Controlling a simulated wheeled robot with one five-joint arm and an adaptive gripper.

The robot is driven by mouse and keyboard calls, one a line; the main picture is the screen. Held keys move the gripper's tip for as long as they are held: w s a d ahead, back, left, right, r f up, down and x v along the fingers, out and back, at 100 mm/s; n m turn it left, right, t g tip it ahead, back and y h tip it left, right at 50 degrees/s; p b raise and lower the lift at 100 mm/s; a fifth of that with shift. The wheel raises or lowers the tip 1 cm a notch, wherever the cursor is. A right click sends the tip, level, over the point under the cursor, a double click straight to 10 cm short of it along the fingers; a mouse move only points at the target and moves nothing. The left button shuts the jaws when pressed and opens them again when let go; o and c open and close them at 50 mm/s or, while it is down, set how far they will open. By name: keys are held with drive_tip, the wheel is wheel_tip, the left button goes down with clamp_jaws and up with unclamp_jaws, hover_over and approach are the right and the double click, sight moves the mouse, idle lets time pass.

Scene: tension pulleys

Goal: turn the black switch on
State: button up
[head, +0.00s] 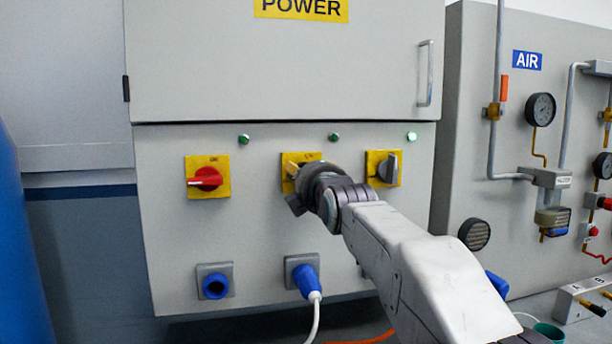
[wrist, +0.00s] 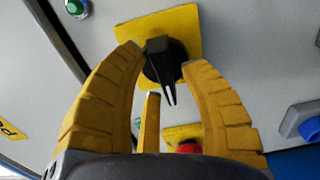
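The black switch (wrist: 165,62) is a round knob with a handle, on a yellow plate (wrist: 185,22) in the wrist view. In the head view its yellow plate (head: 309,158) is the middle of three on the grey power cabinet, and my gripper hides the knob. My gripper (head: 293,172) is in front of that plate. In the wrist view its yellow fingers (wrist: 163,58) are open, one on each side of the knob. I cannot tell whether they touch it. A third slim yellow finger (wrist: 151,122) shows below the knob.
A red switch (head: 206,179) is on the left and a grey-black switch (head: 388,167) on the right. The green lamp (head: 411,136) above the right switch looks brightest. A blue socket (head: 215,286) and blue plug (head: 306,279) sit below. An air panel (head: 540,150) stands right.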

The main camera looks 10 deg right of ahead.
clamp_jaws()
drive_tip(key=shift+m, duration=0.4)
drive_tip(key=shift+d+r+m+b, duration=0.15)
drive_tip(key=shift+m+b, duration=0.7)
drive_tip(key=shift+m, duration=3.4)
drive_tip(key=shift+d+f+m+b, duration=0.2)
drive_tip(key=shift+m+b, duration=0.6)
drive_tip(key=shift+m, duration=3.45)
drive_tip(key=shift+r, duration=0.2)
